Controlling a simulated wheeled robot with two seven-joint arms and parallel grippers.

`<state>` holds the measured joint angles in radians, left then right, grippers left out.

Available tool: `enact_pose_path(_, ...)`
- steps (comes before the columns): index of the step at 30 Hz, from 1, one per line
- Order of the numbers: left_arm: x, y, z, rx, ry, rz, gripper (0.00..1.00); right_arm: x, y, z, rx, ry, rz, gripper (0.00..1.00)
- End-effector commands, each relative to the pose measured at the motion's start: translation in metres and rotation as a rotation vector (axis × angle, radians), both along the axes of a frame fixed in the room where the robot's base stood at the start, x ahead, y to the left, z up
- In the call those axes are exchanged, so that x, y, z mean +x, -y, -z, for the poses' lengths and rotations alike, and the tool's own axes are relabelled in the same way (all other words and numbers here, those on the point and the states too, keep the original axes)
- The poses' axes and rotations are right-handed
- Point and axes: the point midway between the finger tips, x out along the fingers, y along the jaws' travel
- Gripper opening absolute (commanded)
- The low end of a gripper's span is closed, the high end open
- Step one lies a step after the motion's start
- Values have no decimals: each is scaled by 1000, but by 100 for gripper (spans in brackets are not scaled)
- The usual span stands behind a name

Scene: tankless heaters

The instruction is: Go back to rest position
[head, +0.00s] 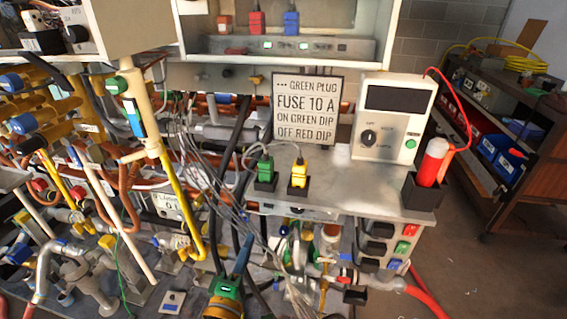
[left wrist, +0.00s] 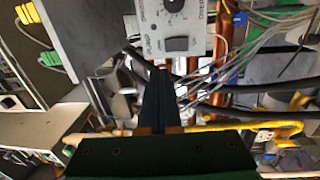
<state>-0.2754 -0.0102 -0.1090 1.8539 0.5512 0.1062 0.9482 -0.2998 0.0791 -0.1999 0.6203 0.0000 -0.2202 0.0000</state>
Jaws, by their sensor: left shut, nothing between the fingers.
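My left gripper (head: 246,240) is low in the middle of the head view, with a green and yellow body and slim dark fingers pointing up. It is shut and empty. In the left wrist view its dark fingers (left wrist: 162,75) lie together above the green body, among cables and copper pipes. It is in front of the pipework, left of the grey shelf (head: 345,195). I cannot tell whether it touches any cable. My right gripper is not in view.
Hanging cables (head: 205,160) and yellow pipes (head: 180,200) crowd the left side. The shelf carries a sign (head: 307,107), a white meter box (head: 393,118), green (head: 265,169) and yellow (head: 299,173) plugs, and a red cylinder (head: 432,162). Floor shows at right, before a cart (head: 500,140).

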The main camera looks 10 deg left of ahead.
Motion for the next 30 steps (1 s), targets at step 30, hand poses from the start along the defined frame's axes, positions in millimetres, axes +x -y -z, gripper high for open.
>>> enact_pose_path(30, -356, -42, 373, 1486, -1081, 1189, 0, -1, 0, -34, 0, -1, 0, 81)
